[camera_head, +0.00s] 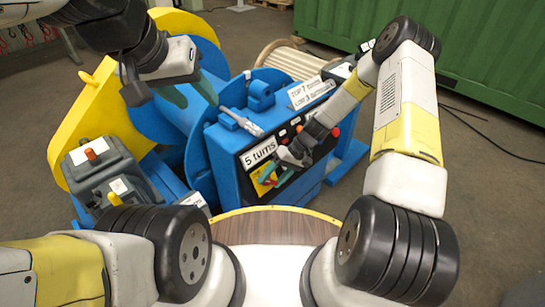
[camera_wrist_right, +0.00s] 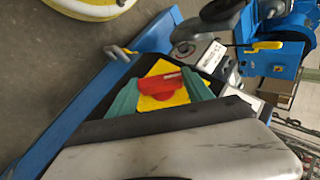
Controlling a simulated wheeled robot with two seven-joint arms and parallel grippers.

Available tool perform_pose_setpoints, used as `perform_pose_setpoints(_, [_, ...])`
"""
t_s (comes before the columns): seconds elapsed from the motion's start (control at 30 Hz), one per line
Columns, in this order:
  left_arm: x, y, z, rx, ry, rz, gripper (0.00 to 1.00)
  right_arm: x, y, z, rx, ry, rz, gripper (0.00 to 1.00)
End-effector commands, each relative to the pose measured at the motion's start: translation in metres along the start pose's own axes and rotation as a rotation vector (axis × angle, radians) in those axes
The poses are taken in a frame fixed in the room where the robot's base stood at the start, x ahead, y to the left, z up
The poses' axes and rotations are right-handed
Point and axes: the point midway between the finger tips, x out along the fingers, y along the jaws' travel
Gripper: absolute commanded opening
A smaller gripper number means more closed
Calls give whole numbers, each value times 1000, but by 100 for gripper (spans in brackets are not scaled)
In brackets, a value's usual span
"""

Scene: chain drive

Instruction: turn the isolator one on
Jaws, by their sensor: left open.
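A red rotary handle (camera_wrist_right: 167,84) on a yellow square plate (camera_wrist_right: 160,102) shows in the right wrist view. It is the isolator on the dark front panel (camera_head: 290,150) of the blue machine; in the head view it is mostly hidden by my right gripper (camera_head: 269,176). My right gripper's green fingers (camera_wrist_right: 161,82) stand on either side of the red handle, with yellow plate visible between handle and fingers. The fingers look open around it; contact cannot be told. My left gripper (camera_head: 195,94) is open and empty, above the blue drum at upper left.
A grey control box (camera_head: 105,170) with an orange-red knob stands at left. A green container (camera_head: 470,55) stands at the back.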

Motion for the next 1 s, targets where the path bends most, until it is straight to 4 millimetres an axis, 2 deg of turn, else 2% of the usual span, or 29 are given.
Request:
perform_pose_setpoints(0.03, [0,0,0,0,0,0,47,0,0,0,0,0,1,30])
perform_pose_setpoints(0.1, [0,0,0,0,0,0,47,0,0,0,0,0,1,19])
perform_pose_setpoints(0.53, [0,0,0,0,0,0,47,0,3,0,65,2,-89,19])
perform_pose_setpoints(1.0, [0,0,0,0,0,0,47,2,7,2,303,1,-427,19])
